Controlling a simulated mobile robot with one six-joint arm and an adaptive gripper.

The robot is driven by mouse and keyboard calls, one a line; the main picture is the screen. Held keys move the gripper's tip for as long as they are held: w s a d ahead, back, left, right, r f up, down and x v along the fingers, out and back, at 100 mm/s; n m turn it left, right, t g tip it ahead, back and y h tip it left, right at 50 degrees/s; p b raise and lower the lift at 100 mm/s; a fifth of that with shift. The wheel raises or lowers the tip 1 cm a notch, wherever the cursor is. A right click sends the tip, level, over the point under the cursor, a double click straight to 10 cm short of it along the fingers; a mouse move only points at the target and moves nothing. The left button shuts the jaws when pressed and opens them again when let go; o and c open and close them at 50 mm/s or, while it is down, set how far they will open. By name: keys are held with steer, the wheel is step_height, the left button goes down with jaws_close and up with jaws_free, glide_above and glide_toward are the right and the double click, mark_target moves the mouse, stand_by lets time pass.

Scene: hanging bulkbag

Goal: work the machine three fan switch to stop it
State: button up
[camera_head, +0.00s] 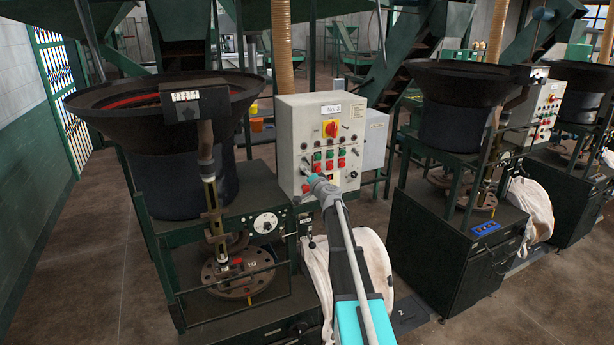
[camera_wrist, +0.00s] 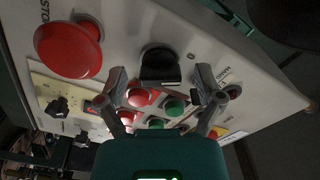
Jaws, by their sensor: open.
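The grey control box (camera_head: 310,120) with a label that seems to read "No. 3" stands in the middle of the head view. My gripper (camera_head: 308,180) is at its lower front face and hides part of it. In the wrist view a black switch knob (camera_wrist: 158,60) stands out from the panel. My gripper (camera_wrist: 161,80) is open, with one finger on either side of this knob. I cannot tell whether the fingers touch it. The knob's own label is not readable, so I cannot confirm that it is the fan switch.
A large red stop button (camera_wrist: 70,47) is left of the fingers. Red buttons (camera_wrist: 140,97) and green buttons (camera_wrist: 174,107) lie close below the knob. A smaller black knob (camera_wrist: 57,107) is at lower left. A black bowl hopper (camera_head: 160,110) stands left of the box.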

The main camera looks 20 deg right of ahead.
steer(key=s, duration=1.2)
stand_by(0.7)
steer(key=s+a+f+n+g+y+b, duration=0.4)
steer(key=a+f, duration=0.4)
steer(key=a, duration=0.4)
steer(key=s+a+f+n+g+y+b, duration=0.2)
steer(key=s+a+f+n+g, duration=0.4)
steer(key=a, duration=0.5)
steer(key=s+a+f+n+g+h+b, duration=0.1)
steer(key=s+a+f+g+h+b, duration=0.1)
steer(key=s+f, duration=0.6)
steer(key=s+a+f+g+h+b, duration=0.3)
steer(key=s+f+g, duration=0.3)
steer(key=s, duration=0.5)
step_height(320, 180, down, 2)
steer(key=shift+s+a+f+n+h+b, duration=0.15)
steer(key=shift+a+n+h+b, duration=0.15)
steer(key=shift+n+h, duration=0.15)
stand_by(1.2)
